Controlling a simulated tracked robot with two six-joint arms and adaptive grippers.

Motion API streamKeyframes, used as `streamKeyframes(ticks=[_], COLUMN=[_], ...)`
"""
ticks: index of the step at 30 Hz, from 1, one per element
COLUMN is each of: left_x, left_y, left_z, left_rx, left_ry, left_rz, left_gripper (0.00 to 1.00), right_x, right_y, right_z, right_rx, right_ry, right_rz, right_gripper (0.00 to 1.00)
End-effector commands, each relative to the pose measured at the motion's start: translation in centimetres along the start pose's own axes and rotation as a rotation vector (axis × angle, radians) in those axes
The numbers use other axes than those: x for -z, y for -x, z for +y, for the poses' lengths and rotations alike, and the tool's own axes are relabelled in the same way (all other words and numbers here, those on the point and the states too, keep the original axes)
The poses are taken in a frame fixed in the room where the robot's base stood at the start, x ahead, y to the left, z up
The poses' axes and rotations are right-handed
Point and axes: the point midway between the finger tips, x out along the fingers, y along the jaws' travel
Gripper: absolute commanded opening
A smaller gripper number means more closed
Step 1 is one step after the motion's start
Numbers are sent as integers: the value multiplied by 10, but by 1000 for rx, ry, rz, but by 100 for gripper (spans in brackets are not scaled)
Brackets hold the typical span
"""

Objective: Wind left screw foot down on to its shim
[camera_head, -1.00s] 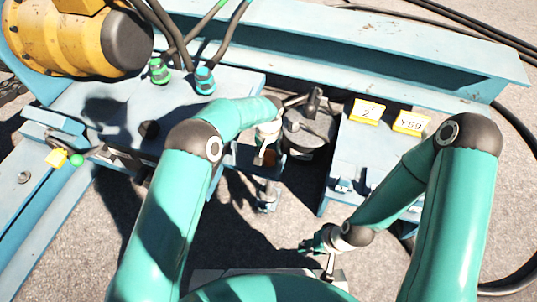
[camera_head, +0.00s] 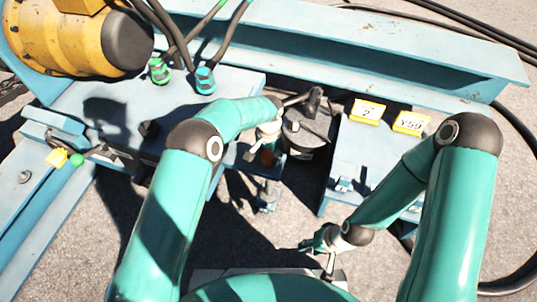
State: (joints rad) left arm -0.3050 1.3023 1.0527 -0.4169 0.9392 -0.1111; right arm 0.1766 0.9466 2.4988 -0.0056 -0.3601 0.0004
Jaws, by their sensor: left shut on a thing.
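My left gripper (camera_head: 264,152) points down beside the blue machine frame. It is shut on the upper part of the left screw foot (camera_head: 268,192), and the grip itself is mostly hidden by my wrist. The lower part of the foot shows below, near the ground in shadow. I cannot make out the shim or any gap under the foot. My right gripper (camera_head: 328,262) hangs low at the front centre, apart from the foot. It is too small and partly hidden to tell whether it is open.
A dark round part with a lever (camera_head: 315,103) sits in the gap right of my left wrist. A blue plate (camera_head: 362,150) with two yellow tags (camera_head: 367,111) stands further right. A yellow motor (camera_head: 65,35) is at the upper left. Bare ground (camera_head: 230,225) lies in front.

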Motion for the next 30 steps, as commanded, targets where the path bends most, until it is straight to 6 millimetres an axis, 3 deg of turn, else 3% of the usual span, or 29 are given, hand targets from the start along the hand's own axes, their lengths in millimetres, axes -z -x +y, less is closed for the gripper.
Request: streamKeyframes(ticks=[2, 3, 6, 20, 30], left_x=[0, 0, 0, 0, 1], left_y=[1, 1, 1, 9, 70], left_z=[-1, -1, -1, 0, -1], left_rx=[2, 2, 1, 1, 2], left_ry=[1, 1, 1, 1, 2], left_rz=[1, 1, 1, 1, 5], left_gripper=[20, 61, 77, 77, 77], right_x=[0, 0, 0, 0, 0], right_y=[0, 0, 0, 1, 0], right_z=[0, 0, 0, 0, 0], right_rx=[0, 0, 0, 0, 0], right_ry=[0, 0, 0, 0, 0], right_rz=[0, 0, 0, 0, 0], right_gripper=[40, 40, 40, 40, 40])
